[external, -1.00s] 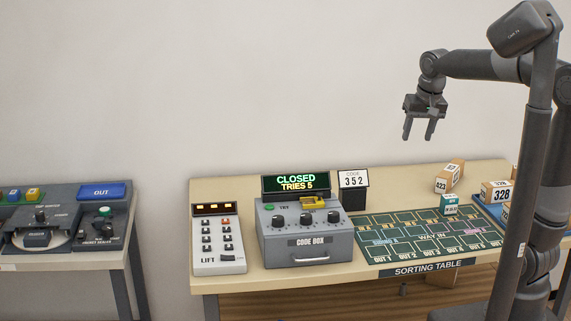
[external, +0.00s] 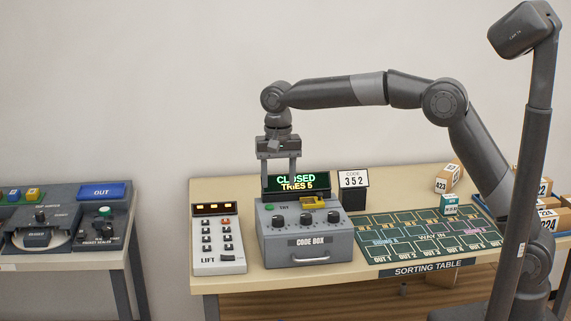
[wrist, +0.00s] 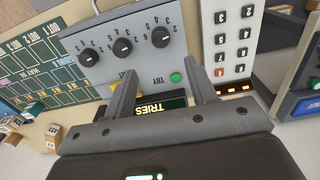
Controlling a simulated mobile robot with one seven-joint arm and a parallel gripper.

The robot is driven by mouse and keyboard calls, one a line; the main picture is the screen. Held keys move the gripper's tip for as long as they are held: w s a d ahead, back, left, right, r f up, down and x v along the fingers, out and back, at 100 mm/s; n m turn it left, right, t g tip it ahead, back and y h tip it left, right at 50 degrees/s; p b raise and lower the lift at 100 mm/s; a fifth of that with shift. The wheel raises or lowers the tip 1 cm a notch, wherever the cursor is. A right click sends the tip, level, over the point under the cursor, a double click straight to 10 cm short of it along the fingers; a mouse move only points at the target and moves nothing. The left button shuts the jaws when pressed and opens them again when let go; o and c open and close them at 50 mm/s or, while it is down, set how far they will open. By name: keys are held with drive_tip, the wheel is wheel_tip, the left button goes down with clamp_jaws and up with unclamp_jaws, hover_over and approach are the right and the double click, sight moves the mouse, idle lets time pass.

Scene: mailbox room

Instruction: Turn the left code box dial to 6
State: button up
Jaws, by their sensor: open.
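The grey code box (external: 307,240) stands on the sorting table with three black dials on its sloped top. The left dial (external: 278,221) is nearest the green TRY button (external: 268,207); in the wrist view the left dial (wrist: 161,37) is above the fingers. A yellow part (external: 313,202) sits at the box's top right. The display (external: 312,184) reads CLOSED, TRIES 5. My gripper (external: 281,184) is open and empty, pointing down in front of the display and above the back left of the box. In the wrist view my gripper (wrist: 163,84) shows both fingers apart, touching no dial.
A sign (external: 353,180) reads CODE 352. A LIFT keypad (external: 219,242) stands close to the left of the box. The green sorting mat (external: 428,237) lies to the right, with parcels (external: 450,178) behind it. Another table with an OUT panel (external: 101,191) is at far left.

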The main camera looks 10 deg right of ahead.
sight(278, 217)
wheel_tip(278, 217, down, 11)
drive_tip(key=shift+r, duration=0.1)
idle(0.4)
drive_tip(key=c, duration=1)
